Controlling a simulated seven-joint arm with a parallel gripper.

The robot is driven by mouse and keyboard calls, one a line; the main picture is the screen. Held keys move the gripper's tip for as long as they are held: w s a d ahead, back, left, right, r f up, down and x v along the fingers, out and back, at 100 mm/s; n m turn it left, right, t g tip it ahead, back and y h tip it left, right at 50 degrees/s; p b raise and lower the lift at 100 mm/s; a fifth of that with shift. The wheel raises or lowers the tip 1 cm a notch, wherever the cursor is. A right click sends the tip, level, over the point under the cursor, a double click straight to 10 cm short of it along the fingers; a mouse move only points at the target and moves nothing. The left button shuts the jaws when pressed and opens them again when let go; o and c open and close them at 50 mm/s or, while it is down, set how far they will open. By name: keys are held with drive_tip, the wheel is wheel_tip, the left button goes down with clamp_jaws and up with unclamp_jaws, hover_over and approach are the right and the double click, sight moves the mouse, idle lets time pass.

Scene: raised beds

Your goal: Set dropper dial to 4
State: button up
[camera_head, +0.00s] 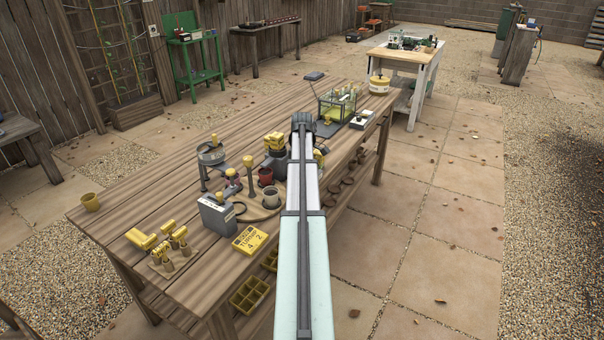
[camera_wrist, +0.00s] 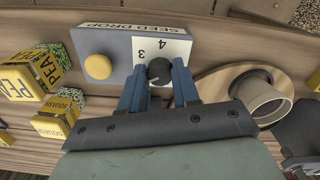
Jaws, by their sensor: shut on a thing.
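The seed dropper (camera_wrist: 118,47) is a blue-grey box marked SEED DROP, with a round yellow button (camera_wrist: 98,67) in the wrist view. Its white dial plate (camera_wrist: 178,47) shows the numbers 3 and 4. A dark round dial knob (camera_wrist: 159,72) sits beside these numbers. My gripper (camera_wrist: 159,84) has its two blue fingers on either side of the knob and is shut on it. A faint light mark shows on the knob, but I cannot tell which number it points to. In the head view my arm hides part of the bench, and I cannot make out the fingers.
Yellow PEA (camera_wrist: 17,82) and SQUASH (camera_wrist: 52,120) blocks stand left of the dropper. A beige pot (camera_wrist: 262,98) on a wooden board is close to the right finger.

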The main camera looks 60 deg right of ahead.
clamp_jaws()
drive_tip(key=shift+m, duration=0.3)
drive_tip(key=m, duration=1.1)
drive_tip(key=shift+m, duration=0.3)
drive_tip(key=m, duration=1.1)
drive_tip(key=shift+m, duration=0.5)
